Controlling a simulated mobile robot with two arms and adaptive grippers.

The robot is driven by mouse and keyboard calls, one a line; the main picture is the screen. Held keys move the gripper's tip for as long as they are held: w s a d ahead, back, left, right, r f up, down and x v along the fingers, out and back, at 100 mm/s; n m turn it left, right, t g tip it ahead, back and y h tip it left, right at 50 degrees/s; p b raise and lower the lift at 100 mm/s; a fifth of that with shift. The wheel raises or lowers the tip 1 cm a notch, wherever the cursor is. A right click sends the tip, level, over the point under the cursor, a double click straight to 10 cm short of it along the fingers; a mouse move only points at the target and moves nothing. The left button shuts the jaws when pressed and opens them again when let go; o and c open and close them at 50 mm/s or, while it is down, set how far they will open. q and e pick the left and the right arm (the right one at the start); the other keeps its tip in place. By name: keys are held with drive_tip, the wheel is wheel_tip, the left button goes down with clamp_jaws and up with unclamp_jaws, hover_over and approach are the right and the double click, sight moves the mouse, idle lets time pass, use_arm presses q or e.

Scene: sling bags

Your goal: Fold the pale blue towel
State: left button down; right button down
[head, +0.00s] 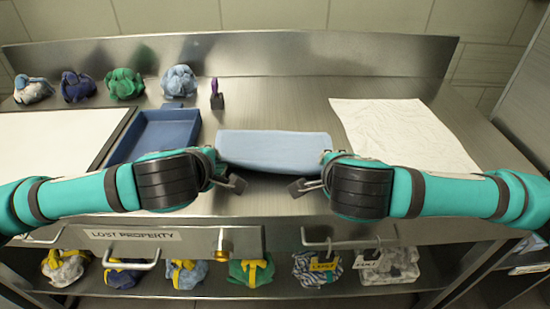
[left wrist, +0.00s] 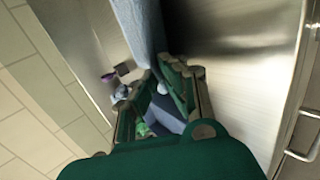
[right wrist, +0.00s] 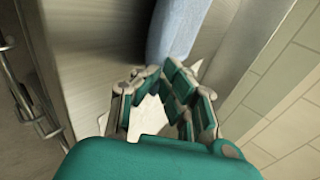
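In the left wrist view the towel (left wrist: 140,25) reaches close to the fingertips (left wrist: 158,72); contact is unclear. My right gripper (head: 312,172) is at the towel's right end, also with fingers apart. In the right wrist view the towel (right wrist: 177,30) lies just beyond the fingertips (right wrist: 160,72). I cannot see whether cloth is between either pair of fingers.
A blue tray (head: 122,152) is left of the towel, and a white cloth (head: 400,130) lies to the right. Several tied bundles (head: 125,83) and a small purple-and-dark item (head: 217,95) stand at the back. A steel backsplash (head: 300,58) bounds the counter. More bundles (head: 250,272) sit on the shelf below.

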use_arm(q)
drive_tip(key=shift+s+f, duration=0.1)
drive_tip(key=shift+f, duration=0.15)
use_arm(e)
drive_tip(key=shift+s+f, duration=0.1)
drive_tip(key=shift+f, duration=0.15)
use_arm(q)
drive_tip(key=shift+s, duration=0.1)
use_arm(e)
drive_tip(key=shift+s, duration=0.1)
use_arm(q)
drive_tip(key=c, duration=1.2)
unclamp_jaws()
use_arm(e)
drive_tip(key=c, duration=1.2)
unclamp_jaws()
use_arm(q)
drive_tip(key=shift+r, duration=0.1)
use_arm(e)
drive_tip(key=shift+r, duration=0.1)
